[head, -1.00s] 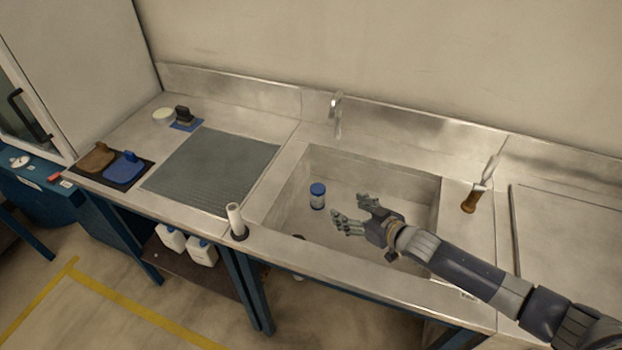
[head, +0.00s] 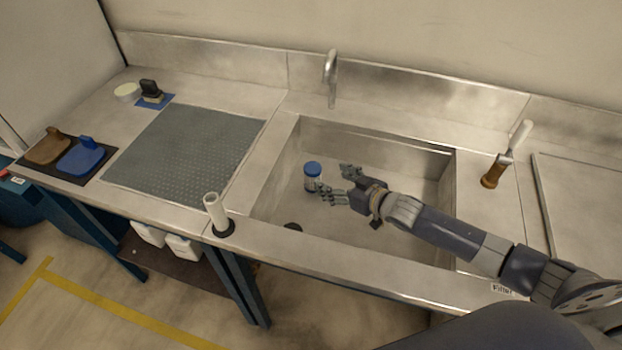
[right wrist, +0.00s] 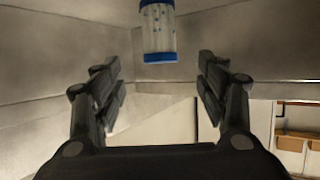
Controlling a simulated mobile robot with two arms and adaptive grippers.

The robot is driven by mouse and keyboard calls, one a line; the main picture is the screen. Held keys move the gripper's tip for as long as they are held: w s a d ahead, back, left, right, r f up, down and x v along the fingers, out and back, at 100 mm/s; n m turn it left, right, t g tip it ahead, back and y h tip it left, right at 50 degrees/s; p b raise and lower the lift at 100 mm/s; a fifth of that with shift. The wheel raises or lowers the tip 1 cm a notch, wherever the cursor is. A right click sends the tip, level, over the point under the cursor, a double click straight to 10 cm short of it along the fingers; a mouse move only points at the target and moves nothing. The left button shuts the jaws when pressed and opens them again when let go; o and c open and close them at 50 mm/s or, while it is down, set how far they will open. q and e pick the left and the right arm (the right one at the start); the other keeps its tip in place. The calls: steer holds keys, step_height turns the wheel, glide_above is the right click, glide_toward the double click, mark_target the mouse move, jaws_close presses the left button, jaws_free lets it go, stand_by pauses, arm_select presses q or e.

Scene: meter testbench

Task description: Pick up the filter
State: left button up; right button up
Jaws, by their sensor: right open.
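The filter (head: 312,180) is a small clear cylinder with a blue cap, standing in the left part of the sink (head: 390,240). My right gripper (head: 333,181) is in the sink just right of the filter, open and empty, with its fingers pointing left toward it. In the right wrist view the filter (right wrist: 158,30) shows at the top middle, beyond and between the spread fingertips (right wrist: 160,72); its upper part in that picture is cut off by the frame edge. I see no contact between the fingers and the filter. My left gripper is not in view.
A faucet (head: 330,78) stands behind the sink. A grey ribbed mat (head: 185,155) covers the counter to the left. The sink walls enclose my gripper.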

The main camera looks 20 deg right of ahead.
mark_target(319, 173)
steer(key=b+x, duration=0.3)
steer(key=x, duration=0.1)
steer(key=shift+s+a, duration=0.1)
steer(key=shift+w+a+f+b, duration=0.1)
steer(key=shift+w+f+b, duration=0.05)
steer(key=shift+w+b, duration=0.2)
steer(key=b+x, duration=0.4)
steer(key=b, duration=0.1)
steer(key=shift+w+f, duration=0.25)
steer(key=shift+w, duration=0.1)
steer(key=shift+w+a, duration=0.2)
steer(key=shift+w, duration=0.05)
steer(key=shift+r, duration=0.1)
steer(key=shift+c, duration=0.4)
steer(key=c, duration=1.3)
steer(key=shift+o, duration=0.2)
